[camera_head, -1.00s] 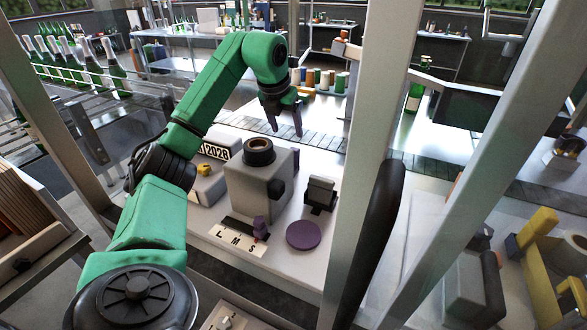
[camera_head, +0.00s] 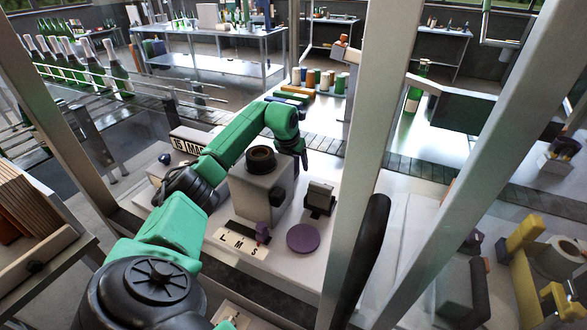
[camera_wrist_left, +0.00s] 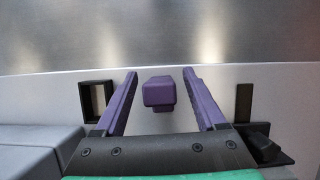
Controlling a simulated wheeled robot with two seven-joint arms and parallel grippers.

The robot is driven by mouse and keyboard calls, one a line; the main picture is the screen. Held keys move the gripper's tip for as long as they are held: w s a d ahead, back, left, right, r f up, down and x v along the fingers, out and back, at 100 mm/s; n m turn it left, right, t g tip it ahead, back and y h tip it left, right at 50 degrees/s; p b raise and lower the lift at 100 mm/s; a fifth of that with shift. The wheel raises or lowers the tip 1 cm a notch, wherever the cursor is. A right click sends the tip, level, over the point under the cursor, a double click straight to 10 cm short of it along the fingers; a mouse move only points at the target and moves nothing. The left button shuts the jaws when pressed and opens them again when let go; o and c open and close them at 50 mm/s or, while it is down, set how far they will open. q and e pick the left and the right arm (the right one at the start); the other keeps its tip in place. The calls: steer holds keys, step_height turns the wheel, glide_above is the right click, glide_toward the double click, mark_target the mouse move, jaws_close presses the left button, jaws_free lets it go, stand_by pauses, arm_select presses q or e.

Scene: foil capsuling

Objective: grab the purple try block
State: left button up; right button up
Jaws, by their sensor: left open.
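The purple try block (camera_wrist_left: 158,92) shows in the left wrist view as a small purple block against a pale surface. It lies between the two open purple fingers of my left gripper (camera_wrist_left: 160,78), with a gap on each side. In the head view my left gripper (camera_head: 299,160) points down just behind and right of the grey machine (camera_head: 258,190). The try block cannot be told apart from the gripper there. My right gripper is not in view.
A purple disc (camera_head: 303,238) and a dark stand with a grey top (camera_head: 320,196) are on the white table. A plate marked L M S (camera_head: 240,243) with a purple knob (camera_head: 262,232) is in front of the machine. A metal post (camera_head: 365,140) rises at the right.

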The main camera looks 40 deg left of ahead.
arm_select(q)
steer(key=shift+r, duration=0.1)
jaws_close()
